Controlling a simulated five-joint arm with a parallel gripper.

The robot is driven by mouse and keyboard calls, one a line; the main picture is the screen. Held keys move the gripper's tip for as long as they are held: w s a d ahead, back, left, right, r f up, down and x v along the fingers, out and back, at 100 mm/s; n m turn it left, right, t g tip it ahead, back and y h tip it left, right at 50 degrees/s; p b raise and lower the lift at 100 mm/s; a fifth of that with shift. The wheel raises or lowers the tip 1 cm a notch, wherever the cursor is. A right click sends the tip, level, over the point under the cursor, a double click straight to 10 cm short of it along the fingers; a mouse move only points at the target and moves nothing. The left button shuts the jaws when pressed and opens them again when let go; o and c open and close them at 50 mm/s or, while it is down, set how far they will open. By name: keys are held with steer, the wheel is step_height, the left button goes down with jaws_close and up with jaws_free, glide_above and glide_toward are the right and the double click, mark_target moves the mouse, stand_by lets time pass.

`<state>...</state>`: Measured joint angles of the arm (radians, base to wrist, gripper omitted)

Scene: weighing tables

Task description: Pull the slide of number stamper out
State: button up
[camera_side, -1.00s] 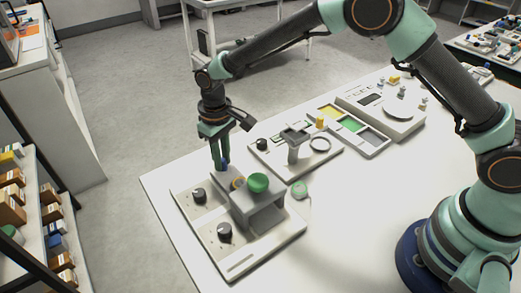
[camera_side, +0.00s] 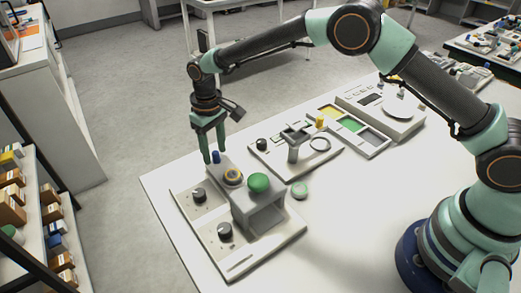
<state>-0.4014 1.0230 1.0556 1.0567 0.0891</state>
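The number stamper (camera_side: 262,243) is a pale base plate with two dark dials and a grey press block topped by a green button (camera_side: 259,183). Its grey slide (camera_side: 222,184) sticks out from the press toward the far left. The slide carries a round yellow-and-dark piece (camera_side: 232,176), clear of the press block, and an upright blue peg (camera_side: 216,157) at its outer end. My gripper (camera_side: 213,158) points down at the peg with its fingers spread, one on each side. A gap shows between the peg and the fingers.
Behind stand a device with a ring (camera_side: 320,144), a tray with yellow and green compartments (camera_side: 350,126) and a scale (camera_side: 400,110). The front right of the table is bare.

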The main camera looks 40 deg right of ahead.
step_height(320, 180, up, 12)
stand_by(0.6)
steer(key=s+d+r+m+t, duration=0.1)
steer(key=s+d+r, duration=0.3)
steer(key=d+r, duration=0.25)
steer(key=s+d+r+m+t, duration=0.1)
steer(key=s+d+r+t, duration=0.1)
steer(key=s+d+r, duration=0.4)
steer(key=s+d+f+m+t, duration=0.1)
steer(key=s+d+f+t, duration=0.1)
steer(key=s+d, duration=0.7)
steer(key=s+f, duration=0.1)
steer(key=s, duration=0.2)
steer(key=shift+f+m+t, duration=0.2)
steer(key=shift+m+t, duration=0.1)
